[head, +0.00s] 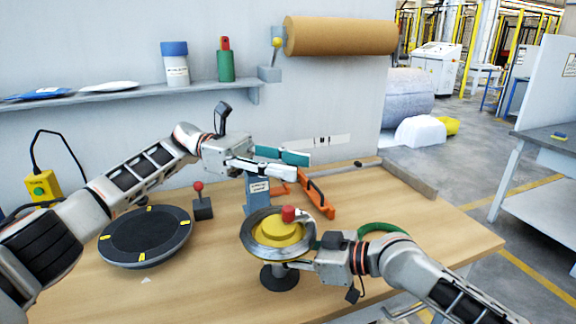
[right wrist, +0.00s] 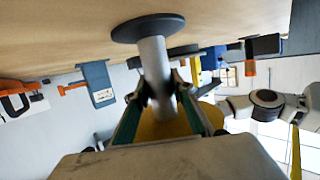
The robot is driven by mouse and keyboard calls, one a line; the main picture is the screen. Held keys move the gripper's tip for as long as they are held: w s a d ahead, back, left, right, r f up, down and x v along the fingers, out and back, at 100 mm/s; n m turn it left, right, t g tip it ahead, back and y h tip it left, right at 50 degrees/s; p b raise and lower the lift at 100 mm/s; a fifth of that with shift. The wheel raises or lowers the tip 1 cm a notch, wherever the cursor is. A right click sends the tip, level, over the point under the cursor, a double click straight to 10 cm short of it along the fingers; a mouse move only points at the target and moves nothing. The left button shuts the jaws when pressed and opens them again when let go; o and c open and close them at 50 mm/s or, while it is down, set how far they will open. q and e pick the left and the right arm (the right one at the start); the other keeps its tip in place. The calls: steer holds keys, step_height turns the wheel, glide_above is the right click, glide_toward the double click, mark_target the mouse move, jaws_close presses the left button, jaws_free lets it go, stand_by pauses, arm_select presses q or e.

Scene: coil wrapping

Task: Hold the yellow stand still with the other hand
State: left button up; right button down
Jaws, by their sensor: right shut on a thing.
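The yellow stand (head: 277,230) carries a grey metal coil (head: 250,240) around its yellow top, with a red knob (head: 288,213) above. It stands upright on a dark round base (head: 279,280) at the table's front. My right gripper (head: 297,264) is shut on the stand's post, below the coil. In the right wrist view, which is upside down, the fingers (right wrist: 162,98) lie on both sides of the grey post (right wrist: 155,62), under the dark base disc (right wrist: 148,27). My left gripper (head: 300,168) is open and appears empty, above and behind the coil, near a blue block (head: 258,196).
A black round turntable (head: 146,237) with yellow marks and a red-knobbed lever box (head: 202,206) are at left. An orange clamp-like tool (head: 318,200) lies behind the coil. A green hose-like ring (head: 382,229) lies behind my right wrist. The table's right part is clear.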

steer(key=c, duration=1.6)
jaws_free()
steer(key=shift+c, duration=0.2)
steer(key=shift+d, duration=0.15)
